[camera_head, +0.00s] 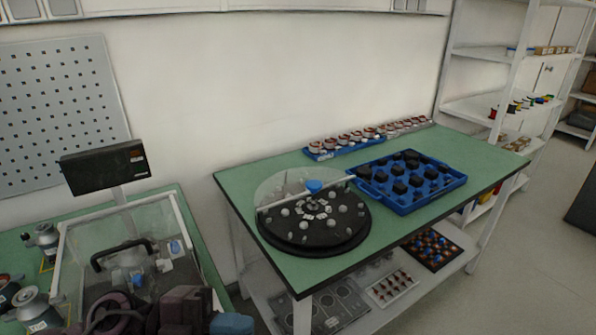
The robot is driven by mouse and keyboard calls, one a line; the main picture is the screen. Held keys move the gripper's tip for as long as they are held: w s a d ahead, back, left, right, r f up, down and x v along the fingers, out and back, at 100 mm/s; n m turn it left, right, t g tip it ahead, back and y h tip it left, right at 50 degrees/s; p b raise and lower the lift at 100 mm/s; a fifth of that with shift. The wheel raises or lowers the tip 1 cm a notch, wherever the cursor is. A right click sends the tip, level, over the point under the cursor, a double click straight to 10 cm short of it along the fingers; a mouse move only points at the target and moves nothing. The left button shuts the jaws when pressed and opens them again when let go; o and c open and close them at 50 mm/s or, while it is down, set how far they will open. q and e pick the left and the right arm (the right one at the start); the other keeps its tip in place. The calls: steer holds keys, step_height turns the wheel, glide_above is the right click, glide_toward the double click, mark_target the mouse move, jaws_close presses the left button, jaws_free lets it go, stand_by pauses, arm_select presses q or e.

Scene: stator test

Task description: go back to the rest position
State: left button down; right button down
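No part that I can make out as a gripper shows in the head view, so I cannot see whether either is open, shut or holding anything. The right-hand green-topped table (385,221) stands clear of any arm. On it are a round black turntable (315,245) with a clear cover, a blue tray (450,183) of black parts, and a longer blue tray (318,155) with a row of reddish-white round parts.
At left, a clear-walled test box (185,222) with a black handle (120,250) stands below a dark display (105,167). Dark maroon and blue shapes (185,308), unclear to me, fill the bottom left. Shelves (490,55) stand at right; the floor (500,285) there is clear.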

arm_select(q)
steer(key=w+a+f+n+t+y, duration=0.3)
steer(key=a+f+n+t+y, duration=0.25)
steer(key=n+t, duration=0.45)
steer(key=w+a+f+n+t+y, duration=0.4)
steer(key=a+f+n+t, duration=0.15)
steer(key=n+t, duration=0.4)
steer(key=s+a+f+n+g+y, duration=0.3)
steer(key=s+f, duration=0.3)
steer(key=f, duration=0.4)
steer(key=s+a+f+n+g+y, duration=0.4)
steer(key=s+a+f+n+y, duration=0.1)
steer(key=f, duration=0.5)
steer(key=shift+s+a+n+y, duration=0.3)
steer(key=shift+s+n+y, duration=0.25)
steer(key=shift+s+n, duration=0.15)
steer(key=shift+f, duration=0.1)
steer(key=shift+a, duration=0.1)
